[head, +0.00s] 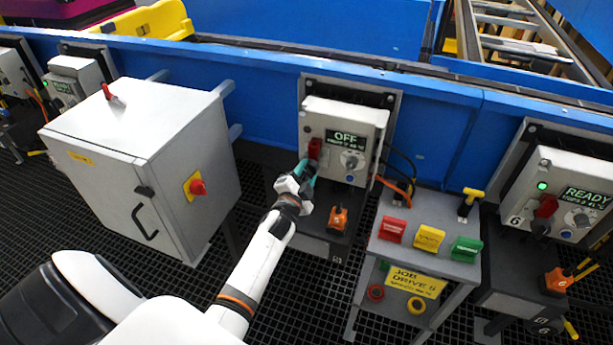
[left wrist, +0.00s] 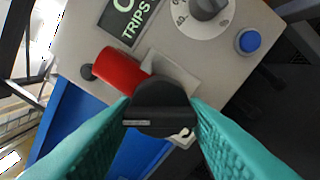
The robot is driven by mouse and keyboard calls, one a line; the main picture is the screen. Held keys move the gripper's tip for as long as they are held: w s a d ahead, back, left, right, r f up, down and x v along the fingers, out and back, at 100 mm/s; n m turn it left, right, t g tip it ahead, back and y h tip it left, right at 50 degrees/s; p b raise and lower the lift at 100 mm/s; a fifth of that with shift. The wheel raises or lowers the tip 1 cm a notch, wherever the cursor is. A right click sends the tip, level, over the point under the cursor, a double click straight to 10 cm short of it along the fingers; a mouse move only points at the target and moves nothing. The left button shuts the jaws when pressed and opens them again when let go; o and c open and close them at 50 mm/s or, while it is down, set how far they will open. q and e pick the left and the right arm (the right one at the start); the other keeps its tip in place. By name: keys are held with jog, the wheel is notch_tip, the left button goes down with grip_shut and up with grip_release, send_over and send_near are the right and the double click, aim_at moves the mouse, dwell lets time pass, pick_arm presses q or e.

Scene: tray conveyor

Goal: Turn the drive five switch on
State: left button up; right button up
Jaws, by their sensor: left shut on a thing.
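The drive five box (head: 343,118) is a grey unit on the blue conveyor side, and its display (head: 345,137) reads OFF. Its switch has a red part (head: 315,148), also seen in the left wrist view (left wrist: 118,72), and a black part (left wrist: 160,105) beside it. My left gripper (head: 305,172) is at the switch, its teal fingers (left wrist: 160,125) closed on the black part. The fingers hide some of the switch in the head view. My right gripper is not in view.
A job stand (head: 425,265) labelled DRIVE 5, with red, yellow and green tags, stands to the right. The drive six box (head: 560,190) beyond reads READY with a green light. A large grey cabinet (head: 150,160) stands to the left. A grey dial (head: 352,160) and blue button (left wrist: 249,41) sit near the switch.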

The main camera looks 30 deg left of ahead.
pick_arm(q)
jog(key=shift+m+b, duration=0.85)
jog(key=shift+m, duration=2.45)
jog(key=o, duration=1)
jog(key=shift+c, duration=0.2)
jog(key=shift+s, duration=0.1)
jog(key=b+v, duration=0.1)
jog(key=v, duration=1.1)
jog(key=shift+a, duration=0.1)
